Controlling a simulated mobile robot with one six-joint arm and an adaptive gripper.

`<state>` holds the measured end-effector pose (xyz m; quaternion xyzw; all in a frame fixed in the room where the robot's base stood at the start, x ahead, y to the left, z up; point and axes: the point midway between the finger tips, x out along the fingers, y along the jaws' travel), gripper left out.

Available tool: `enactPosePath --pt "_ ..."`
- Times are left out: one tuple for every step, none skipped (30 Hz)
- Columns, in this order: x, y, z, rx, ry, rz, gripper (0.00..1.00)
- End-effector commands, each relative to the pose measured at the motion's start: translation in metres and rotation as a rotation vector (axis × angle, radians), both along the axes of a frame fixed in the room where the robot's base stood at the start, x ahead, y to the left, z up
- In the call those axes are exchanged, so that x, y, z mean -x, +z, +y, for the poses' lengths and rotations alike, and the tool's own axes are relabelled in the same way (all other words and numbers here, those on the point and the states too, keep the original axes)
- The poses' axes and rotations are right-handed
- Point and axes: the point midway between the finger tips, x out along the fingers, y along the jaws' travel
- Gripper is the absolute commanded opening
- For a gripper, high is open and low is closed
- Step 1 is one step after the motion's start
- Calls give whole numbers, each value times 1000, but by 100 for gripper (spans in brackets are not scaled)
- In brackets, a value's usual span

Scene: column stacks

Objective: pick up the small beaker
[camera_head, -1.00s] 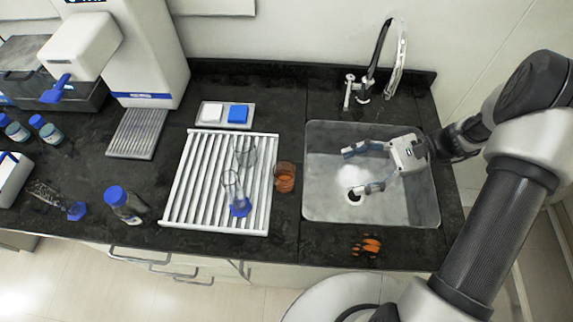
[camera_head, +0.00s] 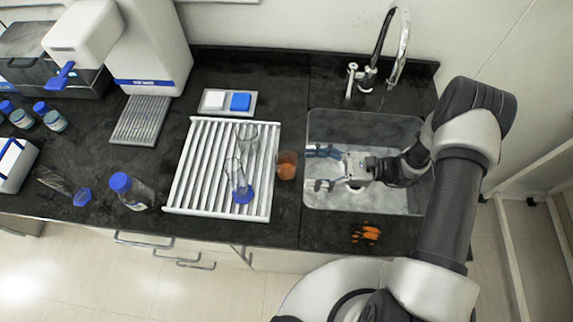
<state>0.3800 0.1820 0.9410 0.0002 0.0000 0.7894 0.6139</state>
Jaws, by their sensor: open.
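A small beaker (camera_head: 287,165) with orange-brown contents stands upright on the dark counter, between the white drying rack and the sink. My gripper (camera_head: 314,168) is open, with its fingers pointing left over the sink's left edge. The beaker is just left of the fingertips, roughly level with the gap between them. There is a small space between fingertips and beaker, and nothing is between the fingers. The height of the fingers relative to the beaker is hard to tell.
The white slatted rack (camera_head: 200,185) left of the beaker holds clear glassware (camera_head: 246,133) and a blue-based cylinder (camera_head: 238,180). The sink (camera_head: 390,206) lies under my gripper, with a faucet (camera_head: 367,80) behind. An orange-and-black item (camera_head: 365,233) lies at the front edge.

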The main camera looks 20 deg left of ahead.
Motion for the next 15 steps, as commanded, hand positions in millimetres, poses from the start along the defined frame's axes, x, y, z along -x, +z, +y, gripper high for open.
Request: enactPosePath --pt "2 0 8 0 4 1 70" --pt "3 0 12 0 3 1 70" --pt "4 0 16 0 2 0 70" --pt "5 0 18 0 2 0 70" --pt "5 0 20 0 2 0 70" --pt "6 0 21 0 1 0 70" --pt "6 0 23 0 1 0 70" --pt "6 0 24 0 1 -1 70" --pt "6 1 28 0 2 -1 70" --pt "7 1 31 0 3 -1 70" --pt "7 2 35 0 4 -1 70" --pt "8 3 42 0 4 -1 70" --pt "9 4 47 0 5 -1 70" --pt "9 5 52 0 5 -1 70" --pt "10 5 58 0 4 -1 70"
